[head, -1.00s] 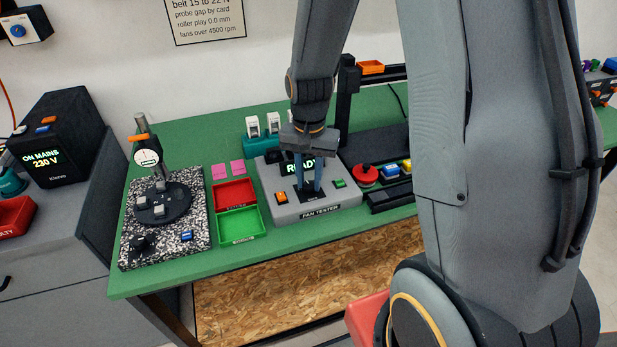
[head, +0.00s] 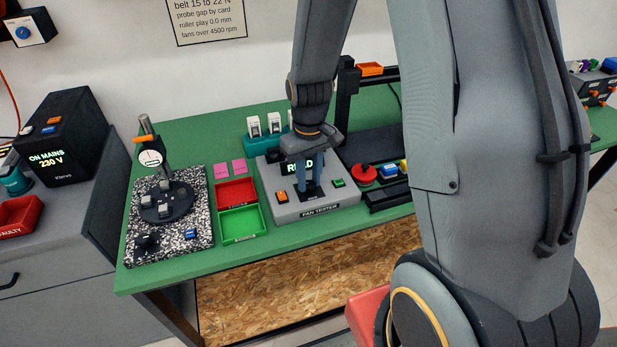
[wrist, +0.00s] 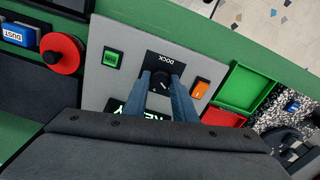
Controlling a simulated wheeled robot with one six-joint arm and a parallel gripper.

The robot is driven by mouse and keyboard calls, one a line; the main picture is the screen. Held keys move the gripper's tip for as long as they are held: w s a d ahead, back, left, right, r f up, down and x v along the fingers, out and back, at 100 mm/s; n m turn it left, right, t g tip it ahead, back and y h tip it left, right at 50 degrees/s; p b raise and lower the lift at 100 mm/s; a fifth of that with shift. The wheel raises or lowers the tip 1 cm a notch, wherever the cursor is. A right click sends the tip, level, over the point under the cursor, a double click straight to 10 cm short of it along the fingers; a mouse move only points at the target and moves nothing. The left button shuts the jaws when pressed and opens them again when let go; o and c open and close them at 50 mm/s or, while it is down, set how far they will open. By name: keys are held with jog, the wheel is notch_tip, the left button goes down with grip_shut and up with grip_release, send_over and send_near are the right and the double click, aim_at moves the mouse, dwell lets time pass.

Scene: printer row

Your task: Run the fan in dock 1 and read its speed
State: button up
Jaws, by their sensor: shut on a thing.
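The grey fan tester (head: 288,212) stands on the green bench, with an orange button (head: 282,196) at its left and a green button (head: 338,183) at its right. Its lit display (head: 296,168) is partly hidden by my gripper; the visible letters fit READY. My gripper (head: 310,190) points down at the tester's middle. In the wrist view its blue-grey fingers (wrist: 163,88) are shut on the black dock knob (wrist: 160,80), on a black plate marked DOCK. The green button (wrist: 111,61) and orange button (wrist: 200,90) are clear of the fingers. Dock numbers are unreadable.
White units stand in a teal rack (head: 252,142) behind the tester. Red (head: 236,181) and green (head: 241,236) trays lie at its left, beside a speckled plate (head: 130,240) with a gauge. A red round button (head: 363,174) is close on the right.

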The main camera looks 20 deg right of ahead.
aim_at(309, 184)
jog(key=shift+w+r+n, duration=0.1)
jog(key=shift+n, duration=0.3)
jog(key=o, duration=1)
jog(key=shift+o, duration=0.2)
jog(key=shift+r+b, duration=0.95)
jog(key=shift+r, duration=2.9)
jog(key=s+f+m+t+b, duration=0.1)
jog(key=s+f+m+b, duration=0.1)
jog(key=s, duration=0.8)
jog(key=shift+s+a+f+m+b, duration=0.15)
jog(key=shift+s+m+b, duration=0.2)
jog(key=shift+m+b, duration=0.25)
jog(key=shift+c, duration=0.4)
